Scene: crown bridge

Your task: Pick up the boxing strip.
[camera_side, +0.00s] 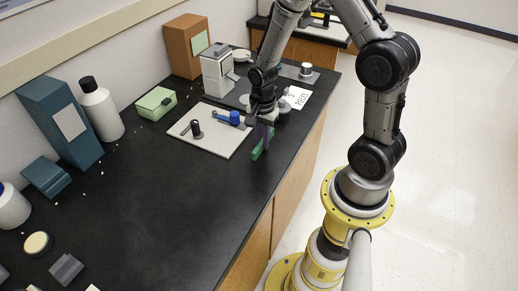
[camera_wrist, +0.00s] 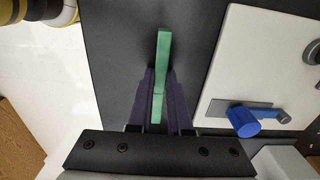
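The boxing strip looks to be the narrow green strip (camera_side: 258,152) at the right edge of the black bench in the side view. In the wrist view the green strip (camera_wrist: 163,58) runs lengthwise between my dark fingers, its far end reaching past the tips. My gripper (camera_side: 263,131) points down over the strip, and in the wrist view my gripper (camera_wrist: 160,85) has a finger close against each side of it, with no clear gap. The fingers hide part of the strip's sides. I cannot tell whether the strip touches the bench.
A white board (camera_side: 213,138) with a blue-handled piece (camera_side: 230,118) lies just left of my gripper. A white machine (camera_side: 217,72), a small green box (camera_side: 156,103) and a white bottle (camera_side: 100,112) stand farther back. The bench's middle (camera_side: 170,200) is clear.

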